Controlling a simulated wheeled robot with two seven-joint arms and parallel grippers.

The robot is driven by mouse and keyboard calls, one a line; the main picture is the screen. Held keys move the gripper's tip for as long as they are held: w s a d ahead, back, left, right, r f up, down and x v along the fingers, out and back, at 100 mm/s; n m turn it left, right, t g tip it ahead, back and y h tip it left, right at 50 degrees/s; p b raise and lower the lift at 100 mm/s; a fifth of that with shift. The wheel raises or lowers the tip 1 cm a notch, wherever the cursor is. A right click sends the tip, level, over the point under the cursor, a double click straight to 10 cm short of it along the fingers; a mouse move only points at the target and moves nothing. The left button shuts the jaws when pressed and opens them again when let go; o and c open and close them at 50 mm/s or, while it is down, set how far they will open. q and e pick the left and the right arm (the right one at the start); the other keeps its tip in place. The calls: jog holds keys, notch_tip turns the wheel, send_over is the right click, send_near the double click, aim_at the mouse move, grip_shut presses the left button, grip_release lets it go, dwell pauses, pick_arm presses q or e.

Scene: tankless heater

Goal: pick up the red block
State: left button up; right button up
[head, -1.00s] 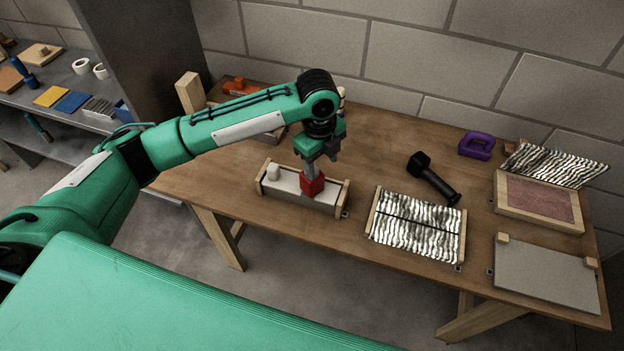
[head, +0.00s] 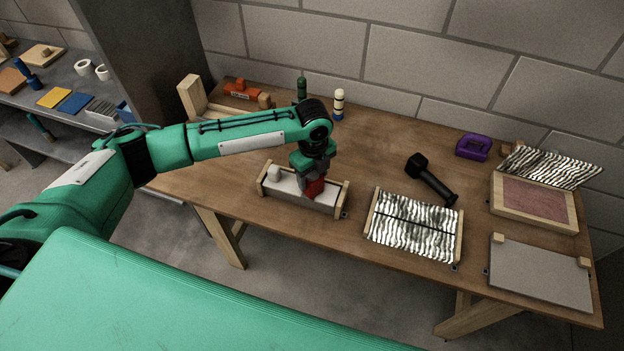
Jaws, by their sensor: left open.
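The red block (head: 317,187) sits at the right part of a grey tray with wooden ends (head: 291,194) near the table's front edge. My left gripper (head: 308,184) points down right at the block, with its fingers low beside or around it. The gripper is open. The arm and fingers hide part of the block, and I cannot tell whether a finger touches it. My right gripper is not in view.
A small white block (head: 274,172) stands in the same tray, to the left. Bottles (head: 339,104) stand behind.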

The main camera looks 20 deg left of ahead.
aim_at(312, 182)
pick_arm(q)
jog(key=f, duration=0.1)
jog(key=f+p, duration=0.1)
jog(key=f, duration=0.1)
jog(key=shift+a+f, duration=0.2)
jog(key=shift+f, duration=0.35)
jog(key=c, duration=1)
jog(key=shift+o, duration=0.2)
jog(key=shift+r, duration=0.2)
notch_tip(312, 182, up, 20)
jog(key=b, duration=0.4)
